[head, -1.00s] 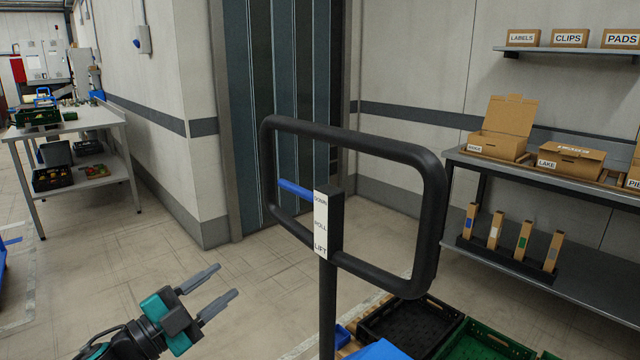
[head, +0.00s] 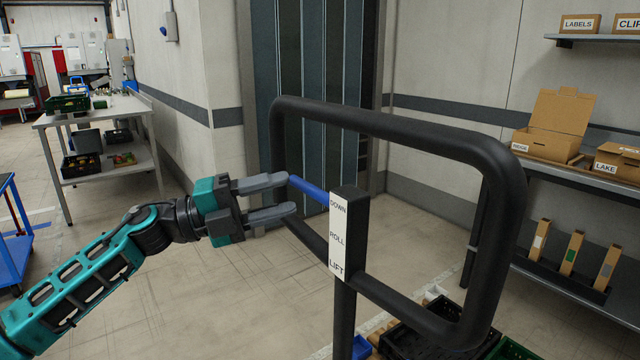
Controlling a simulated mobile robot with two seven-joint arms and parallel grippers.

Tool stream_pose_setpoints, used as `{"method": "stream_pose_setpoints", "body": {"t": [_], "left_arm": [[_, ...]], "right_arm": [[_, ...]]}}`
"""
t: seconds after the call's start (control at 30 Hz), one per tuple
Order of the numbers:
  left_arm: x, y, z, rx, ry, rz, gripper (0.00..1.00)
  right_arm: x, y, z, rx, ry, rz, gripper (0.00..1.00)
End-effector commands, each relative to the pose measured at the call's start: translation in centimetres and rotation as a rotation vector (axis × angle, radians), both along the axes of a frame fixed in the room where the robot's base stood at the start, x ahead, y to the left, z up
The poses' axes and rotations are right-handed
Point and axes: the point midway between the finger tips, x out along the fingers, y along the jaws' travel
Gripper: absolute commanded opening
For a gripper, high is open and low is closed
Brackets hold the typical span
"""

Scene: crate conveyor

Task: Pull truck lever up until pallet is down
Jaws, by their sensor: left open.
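The pallet truck's handle (head: 420,135) is a black loop on a post in the middle of the head view. Its white label (head: 338,238) reads DOWN, ROLL and LIFT from top to bottom. The blue lever (head: 309,190) sticks out to the left from the post, level with DOWN. My left gripper (head: 290,195) is open, with its grey fingertips at the lever's free end. I cannot tell whether they touch it. My right gripper is not in view. The pallet is not clearly visible.
Black and green crates (head: 425,338) stand low behind the handle. A shelf (head: 570,275) with cardboard boxes is on the right. A table (head: 75,118) with crates and a blue cart (head: 14,240) are on the left. The floor between is clear.

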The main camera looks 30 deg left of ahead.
Motion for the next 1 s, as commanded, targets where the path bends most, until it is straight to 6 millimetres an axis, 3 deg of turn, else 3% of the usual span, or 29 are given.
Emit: {"method": "stream_pose_setpoints", "body": {"t": [0.5, 0.97, 1.0], "left_arm": [[4.5, -4.4, 1.3, -0.002, -0.001, 0.002, 0.44], [5.0, -5.0, 1.3, -0.001, 0.001, 0.002, 0.44], [5.0, -5.0, 1.2, -0.001, 0.001, 0.002, 0.40]], "right_arm": [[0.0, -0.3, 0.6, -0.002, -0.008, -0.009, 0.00], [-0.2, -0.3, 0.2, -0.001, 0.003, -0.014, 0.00], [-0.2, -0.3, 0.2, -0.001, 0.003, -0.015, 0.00]]}}
